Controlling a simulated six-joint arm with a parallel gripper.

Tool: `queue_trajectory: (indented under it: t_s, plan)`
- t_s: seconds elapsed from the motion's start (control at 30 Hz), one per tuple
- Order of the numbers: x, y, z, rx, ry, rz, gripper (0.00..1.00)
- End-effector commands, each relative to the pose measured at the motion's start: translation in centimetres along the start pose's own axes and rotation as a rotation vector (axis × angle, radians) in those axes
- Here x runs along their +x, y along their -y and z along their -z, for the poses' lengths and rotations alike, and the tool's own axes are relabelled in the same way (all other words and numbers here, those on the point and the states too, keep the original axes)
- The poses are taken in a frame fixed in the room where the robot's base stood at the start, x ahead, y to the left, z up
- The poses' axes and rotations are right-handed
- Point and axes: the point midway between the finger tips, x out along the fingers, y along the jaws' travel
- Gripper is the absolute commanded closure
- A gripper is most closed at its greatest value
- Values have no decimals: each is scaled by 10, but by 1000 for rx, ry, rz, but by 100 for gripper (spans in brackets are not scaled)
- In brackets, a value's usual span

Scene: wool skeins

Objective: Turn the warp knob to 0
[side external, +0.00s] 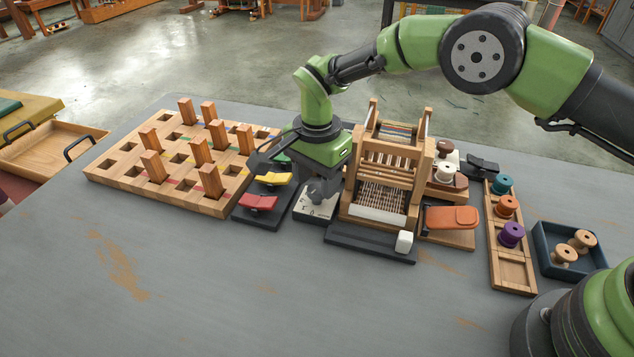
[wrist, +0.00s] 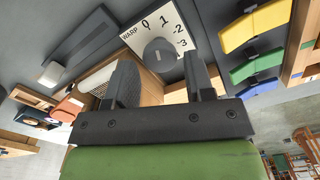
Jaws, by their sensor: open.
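The warp knob (wrist: 159,52) is a round dark grey knob on a white plate (wrist: 181,20) printed WARP, 0, 1, 2 and 3. I cannot tell clearly which number it points at. In the side view the plate (side external: 309,209) sits on a dark base left of the loom, with the knob mostly hidden by my gripper (side external: 321,192). My gripper points down just above the plate. In the wrist view my gripper (wrist: 160,64) is open, its fingers spread to either side of the knob. I cannot tell whether either finger touches it.
A wooden loom (side external: 384,182) stands close on the right, with a dark slider track and white handle (side external: 404,241) in front. Red (side external: 258,202) and yellow (side external: 273,179) levers are close on the left, beside a pegboard (side external: 130,172). The front tabletop is clear.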

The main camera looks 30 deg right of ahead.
Motion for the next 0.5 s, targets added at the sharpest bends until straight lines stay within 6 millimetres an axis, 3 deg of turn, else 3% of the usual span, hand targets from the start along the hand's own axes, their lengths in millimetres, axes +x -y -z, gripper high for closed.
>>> queue_trajectory:
  t_s: [0.3, 0.5]
  plan:
    - [-63, 0, 0, 0, -1, 4, 51]
    - [-81, 0, 0, 0, -1, 2, 51]
